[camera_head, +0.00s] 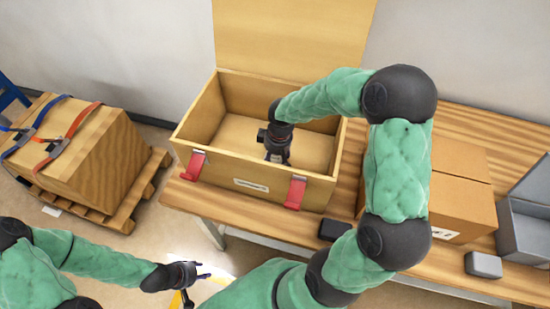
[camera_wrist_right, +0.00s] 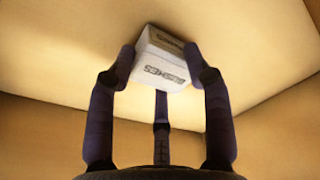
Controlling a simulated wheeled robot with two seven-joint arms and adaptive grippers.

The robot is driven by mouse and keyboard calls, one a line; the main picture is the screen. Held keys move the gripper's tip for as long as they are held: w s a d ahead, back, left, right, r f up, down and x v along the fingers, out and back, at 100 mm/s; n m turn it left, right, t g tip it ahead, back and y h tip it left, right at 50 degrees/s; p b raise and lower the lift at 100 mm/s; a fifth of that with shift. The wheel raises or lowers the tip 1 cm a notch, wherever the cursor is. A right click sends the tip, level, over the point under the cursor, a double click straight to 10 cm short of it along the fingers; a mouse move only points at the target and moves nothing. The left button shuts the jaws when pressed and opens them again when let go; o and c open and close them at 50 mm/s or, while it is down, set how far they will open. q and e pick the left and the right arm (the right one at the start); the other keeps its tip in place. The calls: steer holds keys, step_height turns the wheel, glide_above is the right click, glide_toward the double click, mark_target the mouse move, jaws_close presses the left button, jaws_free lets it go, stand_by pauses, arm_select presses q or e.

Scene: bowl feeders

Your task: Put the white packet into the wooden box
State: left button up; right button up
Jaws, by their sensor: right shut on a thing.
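The wooden box (camera_head: 312,186) stands on the table with its lid open at the back and red latches on its front. My right gripper (camera_head: 277,157) reaches down inside the box. In the right wrist view my right gripper (camera_wrist_right: 162,80) is shut on the white packet (camera_wrist_right: 162,62), which has dark lettering on its sides. The box's inner walls and floor surround it there. I cannot tell whether the packet touches the floor. In the head view the packet is hidden by the gripper. My left gripper (camera_head: 203,272) is open and empty, low at the lower left, away from the box.
A cardboard box (camera_head: 462,190) stands on the table (camera_head: 475,122) right of the wooden box. A grey bin (camera_head: 525,235) is at the far right. A small grey box (camera_head: 483,265) and a dark item (camera_head: 333,230) lie near the front edge. A strapped crate (camera_head: 95,150) sits on a pallet at left.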

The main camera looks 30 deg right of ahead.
mark_target(278, 160)
steer(key=shift+f, duration=0.15)
steer(key=o, duration=1.2)
steer(key=r+p, duration=0.1)
steer(key=r, duration=0.3)
steer(key=s+r+p, duration=0.1)
steer(key=r, duration=0.3)
steer(key=r+p, duration=0.2)
steer(key=r, duration=0.2)
steer(key=shift+s+d, duration=0.15)
steer(key=shift+d, duration=0.05)
